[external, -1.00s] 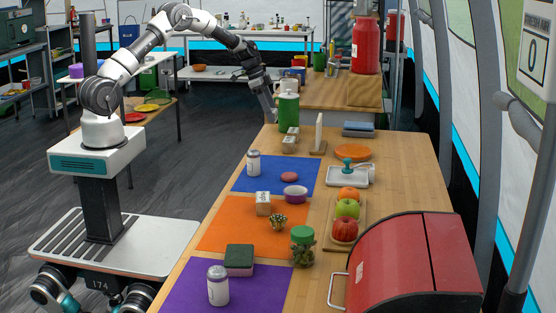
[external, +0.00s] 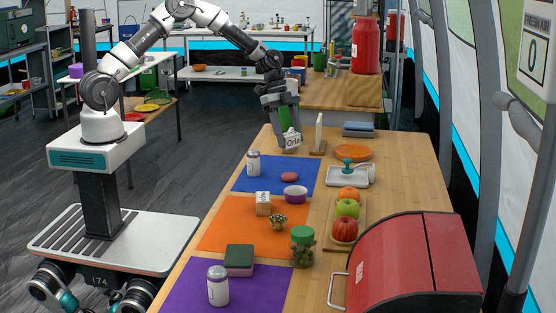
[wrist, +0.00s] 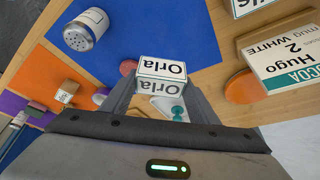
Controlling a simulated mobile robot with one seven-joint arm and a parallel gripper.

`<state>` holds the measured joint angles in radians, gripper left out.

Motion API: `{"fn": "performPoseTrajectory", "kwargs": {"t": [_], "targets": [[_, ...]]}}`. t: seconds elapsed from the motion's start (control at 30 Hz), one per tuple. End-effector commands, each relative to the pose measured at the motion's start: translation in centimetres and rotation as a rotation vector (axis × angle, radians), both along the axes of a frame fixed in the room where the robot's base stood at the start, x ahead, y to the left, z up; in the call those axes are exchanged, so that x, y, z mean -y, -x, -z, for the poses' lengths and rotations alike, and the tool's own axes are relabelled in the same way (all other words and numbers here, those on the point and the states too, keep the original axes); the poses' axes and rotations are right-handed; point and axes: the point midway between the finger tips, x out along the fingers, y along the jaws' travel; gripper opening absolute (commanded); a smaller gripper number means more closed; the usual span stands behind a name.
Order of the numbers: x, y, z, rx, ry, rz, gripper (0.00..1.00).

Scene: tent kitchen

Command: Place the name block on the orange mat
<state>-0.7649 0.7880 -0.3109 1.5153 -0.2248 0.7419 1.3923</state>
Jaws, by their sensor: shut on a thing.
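My gripper (external: 289,130) is shut on a white-labelled name block reading "Orla" (external: 292,141), at the far end of the wooden table. The held block (wrist: 162,68) sits between the fingertips in the wrist view, with "Orla" on two faces. In the external view I cannot tell how far it is above the table. The orange mat (external: 222,232) lies nearer the camera, past the blue mat. The orange mat also shows at the left of the wrist view (wrist: 47,75).
The purple mat (external: 255,290) holds another jar. A jar with a green lid (external: 303,247) stands by the orange mat's right edge. The orange mat's left part is bare.

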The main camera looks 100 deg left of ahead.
Motion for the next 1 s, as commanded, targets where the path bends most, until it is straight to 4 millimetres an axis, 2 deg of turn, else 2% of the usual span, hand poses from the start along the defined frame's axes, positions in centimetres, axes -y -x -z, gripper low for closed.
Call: {"fn": "performPoseTrajectory", "kwargs": {"t": [0.03,0.27,0.43,0.6,0.7,0.8,0.9,1.0], "targets": [[3.0,-0.5,-0.1,-0.001,0.003,0.072,0.32],[15.7,-0.9,-0.2,0.000,0.003,0.406,0.32],[24.9,0.4,-0.7,0.001,0.002,0.665,0.32],[33.5,3.1,-1.5,0.001,0.001,0.927,0.32],[37.6,4.9,-1.9,0.000,0.001,1.061,0.32],[40.6,6.5,-2.3,0.000,0.001,1.166,0.32],[42.5,7.6,-2.6,0.000,0.001,1.237,0.32],[43.5,8.3,-2.6,0.000,0.001,1.275,0.32]]}}
